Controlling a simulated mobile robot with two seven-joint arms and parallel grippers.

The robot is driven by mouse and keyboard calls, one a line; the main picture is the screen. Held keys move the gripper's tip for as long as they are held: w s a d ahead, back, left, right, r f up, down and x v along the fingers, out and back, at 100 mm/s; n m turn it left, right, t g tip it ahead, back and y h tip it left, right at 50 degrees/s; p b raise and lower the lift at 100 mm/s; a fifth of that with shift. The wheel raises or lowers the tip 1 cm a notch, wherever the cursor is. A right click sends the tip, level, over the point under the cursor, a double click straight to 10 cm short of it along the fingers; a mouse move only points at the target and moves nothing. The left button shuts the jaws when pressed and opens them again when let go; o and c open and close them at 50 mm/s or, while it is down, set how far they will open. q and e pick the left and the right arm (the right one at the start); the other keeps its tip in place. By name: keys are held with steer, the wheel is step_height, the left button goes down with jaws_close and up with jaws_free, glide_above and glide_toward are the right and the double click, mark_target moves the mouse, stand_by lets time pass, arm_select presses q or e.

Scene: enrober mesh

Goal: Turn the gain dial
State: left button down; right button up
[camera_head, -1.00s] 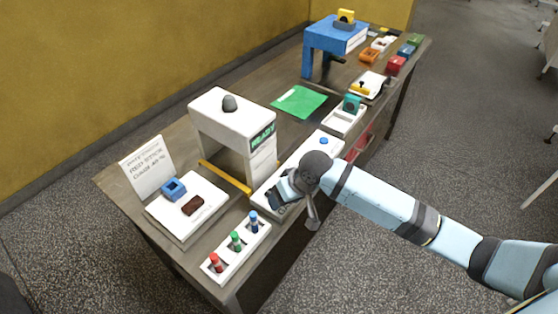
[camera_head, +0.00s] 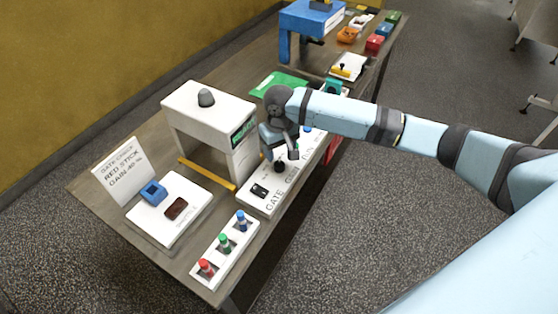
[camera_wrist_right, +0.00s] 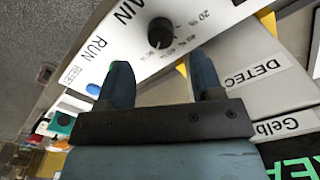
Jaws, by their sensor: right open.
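The gain dial (camera_wrist_right: 160,32) is a round black knob on a white panel, beside a percent scale and a label ending in "AIN". In the head view the dial (camera_head: 280,167) sits on the long white control panel (camera_head: 250,204), just below my right gripper (camera_head: 281,153). In the right wrist view my right gripper (camera_wrist_right: 163,76) is open and empty, with the dial beyond and between its fingertips, apart from them. My left gripper is not in view.
A white gate housing (camera_head: 205,105) with a dark dome stands left of the panel. A sign (camera_head: 124,172) reads "GATE CHECK RED STICK GAIN 40 %". A white rack (camera_head: 213,270) holds red, green and blue sticks. A black rocker switch (camera_head: 259,190) is on the panel.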

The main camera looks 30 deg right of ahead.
mark_target(279, 164)
step_height(279, 164, down, 6)
steer(key=shift+r, duration=0.1)
steer(key=c, duration=0.9)
steer(key=shift+r+n+p, duration=0.15)
steer(key=shift+n+p, duration=0.55)
steer(key=shift+p, duration=0.3)
steer(key=shift+n+p, duration=1.55)
steer(key=shift+n, duration=0.25)
steer(key=shift+n+p, duration=0.65)
steer(key=shift+n, duration=0.95)
